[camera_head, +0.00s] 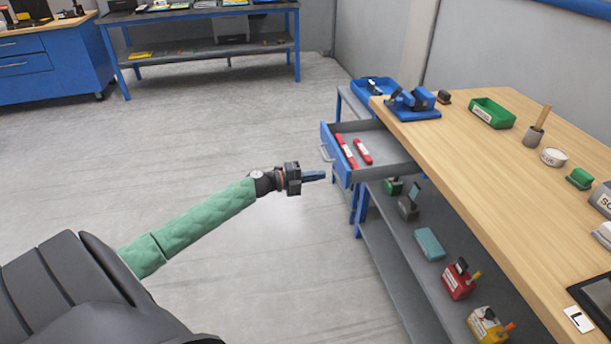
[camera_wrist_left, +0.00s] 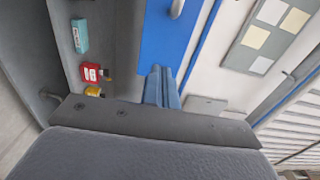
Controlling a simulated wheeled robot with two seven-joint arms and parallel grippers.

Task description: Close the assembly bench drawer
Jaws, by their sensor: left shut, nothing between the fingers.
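The assembly bench drawer (camera_head: 374,158) is pulled out from under the wooden benchtop. It has a blue front (camera_head: 335,156) with a grey handle (camera_head: 326,153), and two red objects (camera_head: 354,151) lie inside. My left gripper (camera_head: 314,176) is shut and empty, just left of and below the drawer front in the head view. In the left wrist view, the shut fingers (camera_wrist_left: 162,85) overlap the lower edge of the blue drawer front (camera_wrist_left: 168,40), with part of the handle (camera_wrist_left: 177,8) above. I cannot tell whether they touch. My right gripper is not in view.
The wooden benchtop (camera_head: 480,170) holds a green bin (camera_head: 492,113), a blue fixture (camera_head: 413,104) and a grey cup (camera_head: 533,137). The shelf below (camera_head: 405,235) carries several small items. The floor (camera_head: 230,120) left of the drawer is clear.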

